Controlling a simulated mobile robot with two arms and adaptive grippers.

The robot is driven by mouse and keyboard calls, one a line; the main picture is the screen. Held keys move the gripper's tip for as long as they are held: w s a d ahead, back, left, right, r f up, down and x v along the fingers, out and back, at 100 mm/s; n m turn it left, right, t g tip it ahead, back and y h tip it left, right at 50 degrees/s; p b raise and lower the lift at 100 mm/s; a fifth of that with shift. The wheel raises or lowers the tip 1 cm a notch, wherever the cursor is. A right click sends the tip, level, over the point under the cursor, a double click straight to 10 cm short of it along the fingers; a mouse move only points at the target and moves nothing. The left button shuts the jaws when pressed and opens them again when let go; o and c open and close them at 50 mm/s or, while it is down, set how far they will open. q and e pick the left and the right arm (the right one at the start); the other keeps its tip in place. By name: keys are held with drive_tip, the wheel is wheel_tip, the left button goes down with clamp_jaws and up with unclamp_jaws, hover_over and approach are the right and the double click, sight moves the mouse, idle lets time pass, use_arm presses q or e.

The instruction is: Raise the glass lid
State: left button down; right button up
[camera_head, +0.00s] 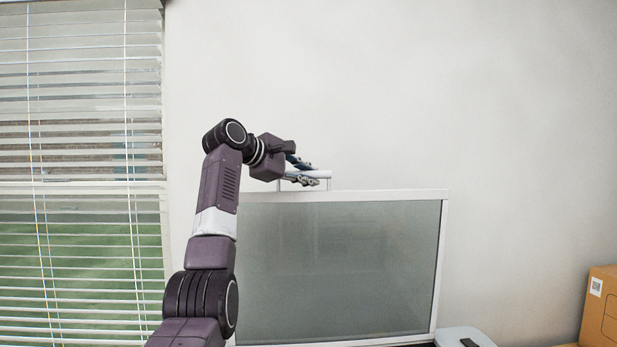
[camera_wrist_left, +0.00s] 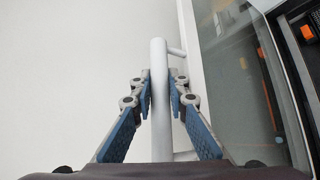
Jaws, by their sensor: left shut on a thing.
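The glass lid (camera_head: 335,268) is a grey pane in a white frame, standing steeply tilted up in the head view. Its glass (camera_wrist_left: 237,75) also shows at the right of the left wrist view. A white bar handle (camera_head: 318,174) sits on its top edge; it runs up the middle of the left wrist view (camera_wrist_left: 159,80). My left gripper (camera_head: 306,173) is at this handle, with its blue-padded fingers (camera_wrist_left: 160,92) on both sides of the bar, shut on it. My right gripper is in neither view.
A cardboard box (camera_head: 601,308) stands at the far right. A pale rounded device (camera_head: 463,337) is at the lid's lower right. A window with blinds (camera_head: 80,180) is at the left. A bare wall (camera_head: 450,90) is behind the lid, with clear room above it.

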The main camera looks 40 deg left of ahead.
use_arm(q)
drive_tip(key=c, duration=1.8)
unclamp_jaws()
drive_tip(key=shift+c, duration=0.2)
drive_tip(key=v, duration=1.2)
drive_tip(key=shift+f, duration=0.1)
